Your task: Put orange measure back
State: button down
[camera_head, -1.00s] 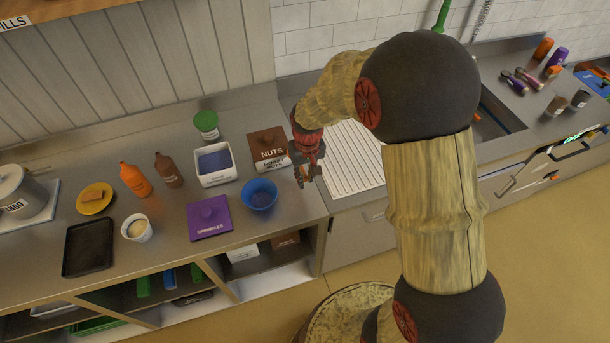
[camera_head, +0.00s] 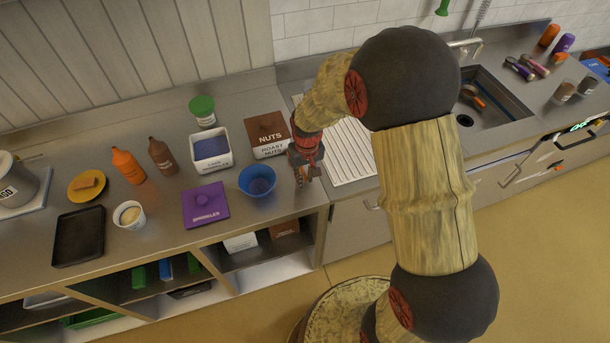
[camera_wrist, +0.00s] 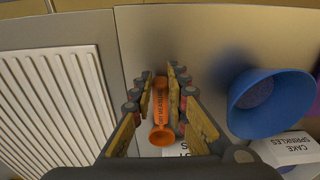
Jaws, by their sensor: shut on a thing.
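My gripper (camera_head: 304,172) is over the counter, between the blue bowl (camera_head: 258,181) and the ribbed drainboard (camera_head: 345,152). In the wrist view my gripper (camera_wrist: 163,80) is shut on the orange measure (camera_wrist: 160,104), whose handle carries dark lettering and lies between the fingers. In the head view the measure is mostly hidden by the gripper. The blue bowl also shows in the wrist view (camera_wrist: 268,108), right of the fingers and apart from them. The white cake sprinkles tub (camera_head: 212,163) stands uncovered, and its purple lid (camera_head: 206,206) lies in front of it.
The nuts tub with its brown lid (camera_head: 267,130) stands just behind my gripper. A green-lidded jar (camera_head: 203,111), two bottles, a yellow plate (camera_head: 86,187), a white cup (camera_head: 130,215) and a black tray (camera_head: 79,236) are left. The sink (camera_head: 490,100) is right.

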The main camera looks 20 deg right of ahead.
jog(key=shift+f, duration=0.35)
dwell(0.5)
jog(key=c, duration=2.1)
grip_release()
jog(key=o, duration=0.4)
jog(key=shift+o, duration=1)
jog(key=shift+r, duration=0.1)
notch_tip(320, 180, up, 8)
jog(key=p, duration=0.5)
jog(key=shift+s, duration=0.3)
